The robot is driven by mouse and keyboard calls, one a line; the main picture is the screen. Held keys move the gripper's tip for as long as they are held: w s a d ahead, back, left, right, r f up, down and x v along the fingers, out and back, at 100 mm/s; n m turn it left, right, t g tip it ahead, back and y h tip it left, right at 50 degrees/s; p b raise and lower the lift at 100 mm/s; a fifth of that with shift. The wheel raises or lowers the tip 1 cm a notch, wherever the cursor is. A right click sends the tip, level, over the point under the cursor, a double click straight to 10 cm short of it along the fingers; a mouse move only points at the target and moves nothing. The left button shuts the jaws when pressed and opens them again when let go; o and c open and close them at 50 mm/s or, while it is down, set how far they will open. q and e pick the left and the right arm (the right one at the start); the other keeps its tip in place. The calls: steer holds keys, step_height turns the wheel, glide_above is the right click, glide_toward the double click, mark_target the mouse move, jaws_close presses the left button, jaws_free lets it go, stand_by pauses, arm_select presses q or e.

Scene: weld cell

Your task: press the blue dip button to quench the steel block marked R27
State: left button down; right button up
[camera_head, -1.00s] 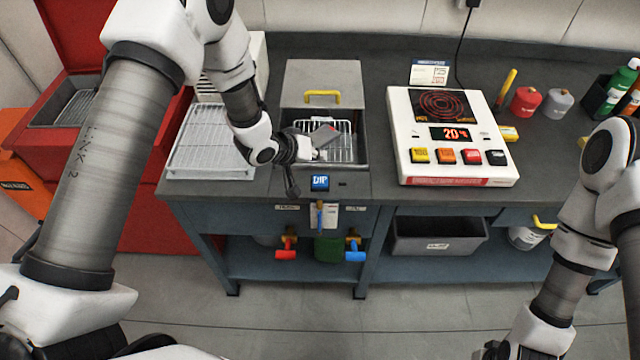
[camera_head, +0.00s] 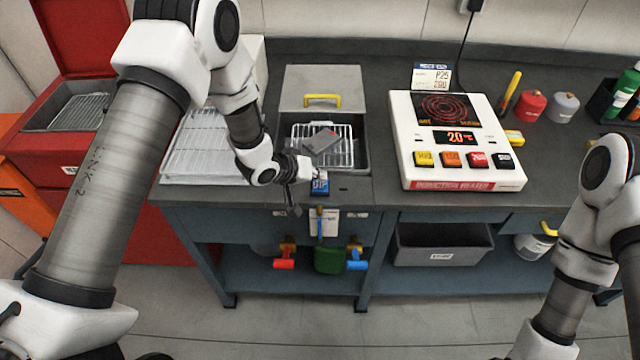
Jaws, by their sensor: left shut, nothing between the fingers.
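An induction heater (camera_head: 408,165) reading about 20 °C stands right of the tank. A wire-topped tray (camera_head: 195,165) is to the left, behind my left arm. Red and blue valve handles (camera_head: 356,260) hang under the bench. A red chest (camera_head: 25,150) stands far left.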

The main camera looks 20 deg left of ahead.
stand_by(0.8)
arm_select(q)
steer(key=shift+f, duration=0.45)
